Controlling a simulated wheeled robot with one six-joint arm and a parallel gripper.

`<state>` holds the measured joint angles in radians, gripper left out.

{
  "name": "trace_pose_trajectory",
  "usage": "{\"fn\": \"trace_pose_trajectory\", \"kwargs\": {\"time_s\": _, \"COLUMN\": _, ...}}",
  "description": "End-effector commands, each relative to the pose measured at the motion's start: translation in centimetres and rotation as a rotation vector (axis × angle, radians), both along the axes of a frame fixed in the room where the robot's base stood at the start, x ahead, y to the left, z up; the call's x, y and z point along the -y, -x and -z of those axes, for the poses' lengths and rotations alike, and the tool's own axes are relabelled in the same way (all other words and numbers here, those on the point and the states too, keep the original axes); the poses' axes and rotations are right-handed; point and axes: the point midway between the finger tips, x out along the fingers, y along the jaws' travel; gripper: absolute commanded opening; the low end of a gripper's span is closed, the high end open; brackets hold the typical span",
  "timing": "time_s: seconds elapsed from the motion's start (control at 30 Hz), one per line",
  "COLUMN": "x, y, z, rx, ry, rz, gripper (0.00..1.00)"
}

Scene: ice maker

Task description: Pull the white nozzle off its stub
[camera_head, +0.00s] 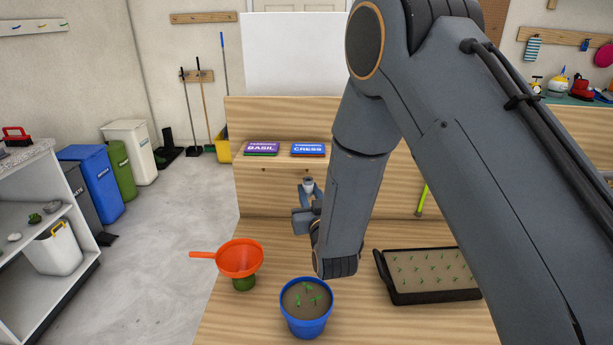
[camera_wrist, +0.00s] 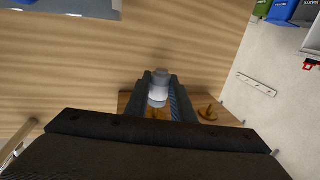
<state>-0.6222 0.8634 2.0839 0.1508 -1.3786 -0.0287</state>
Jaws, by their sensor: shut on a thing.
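My gripper (camera_head: 308,196) is in front of the upright wooden panel, left of my forearm. It is shut on a small pale thing, which I take to be the white nozzle (camera_head: 308,184). In the wrist view the nozzle (camera_wrist: 158,95) sits between the two dark fingers (camera_wrist: 160,100), with a white band and a grey part beyond it. A brown-orange patch (camera_wrist: 157,113) shows just below it between the fingers. I cannot tell whether this is the stub, or whether the nozzle is still joined to a stub.
An orange funnel (camera_head: 240,258) stands on a green base on the bench. A blue pot (camera_head: 306,322) with seedlings stands below my gripper, and a black seedling tray (camera_head: 398,296) to the right. Basil (camera_head: 262,148) and cress (camera_head: 308,149) packets lie on the panel's ledge.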

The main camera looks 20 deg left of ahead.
Motion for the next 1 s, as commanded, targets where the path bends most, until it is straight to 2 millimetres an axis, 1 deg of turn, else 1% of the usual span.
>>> {"fn": "trace_pose_trajectory", "kwargs": {"time_s": 0.7, "x": 2.0, "y": 3.4, "z": 0.0, "rx": 0.000, "ry": 0.001, "rz": 0.000, "gripper": 0.00}}
{"fn": "trace_pose_trajectory", "kwargs": {"time_s": 1.0, "x": 2.3, "y": 3.9, "z": 0.0, "rx": 0.001, "ry": 0.000, "rz": 0.000, "gripper": 0.00}}
